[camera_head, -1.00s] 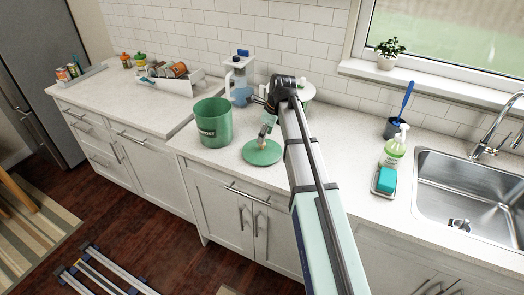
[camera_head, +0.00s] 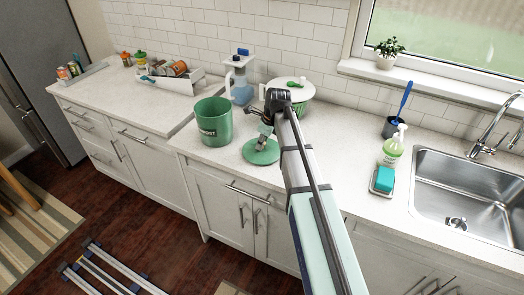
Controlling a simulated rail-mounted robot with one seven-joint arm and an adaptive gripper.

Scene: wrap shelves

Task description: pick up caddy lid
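The caddy lid (camera_head: 256,157) is a flat green disc lying on the white counter, just right of the green caddy (camera_head: 214,124), which is an open bucket with a dark label. My gripper (camera_head: 261,146) points down over the middle of the lid, at or very near its top. The lid's knob or handle cannot be made out behind the fingers. The fingers are small and partly hidden by the wrist, so I cannot tell whether they are open or shut. The lid lies flat on the counter.
A white rack (camera_head: 172,79) stands at the left.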

